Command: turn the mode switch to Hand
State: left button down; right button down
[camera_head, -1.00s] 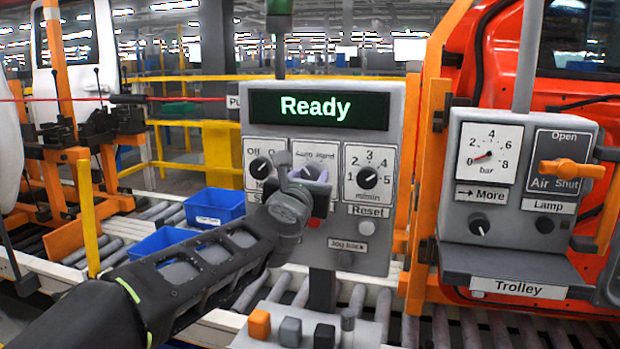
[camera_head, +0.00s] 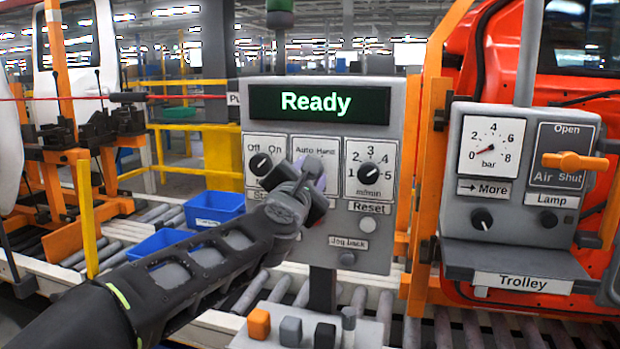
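The grey control panel (camera_head: 390,235) stands ahead with a green "Ready" display (camera_head: 320,104). The mode switch plate (camera_head: 317,147), lettered "Auto" and "Hand", sits between the Off/On switch and the speed dial. My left gripper (camera_head: 316,182) is right in front of this plate and covers the switch knob, so its setting is hidden. A pale purple patch shows by the fingers; I cannot tell whether it is the knob. Whether the fingers are open or shut, or touching the knob, is not clear. My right gripper is not in view.
The Off/On switch (camera_head: 260,164) is close left of the gripper, the speed dial (camera_head: 368,173) to its right. Reset (camera_head: 367,224) and jog back (camera_head: 347,259) buttons lie below. The trolley box (camera_head: 515,228) with an orange air lever (camera_head: 575,161) stands right.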

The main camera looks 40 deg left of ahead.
pick_arm(q)
jog(key=shift+a+m+t+h+b, duration=0.1)
jog(key=shift+m+t+h+b, duration=0.15)
jog(key=shift+m, duration=2.05)
jog(key=shift+m+t+h+b, duration=0.15)
jog(key=shift+m+b, duration=0.15)
jog(key=shift+m, duration=2)
jog(key=c, duration=0.9)
grip_release()
jog(key=shift+s, duration=0.1)
jog(key=v, duration=0.7)
jog(key=shift+s+b, duration=0.3)
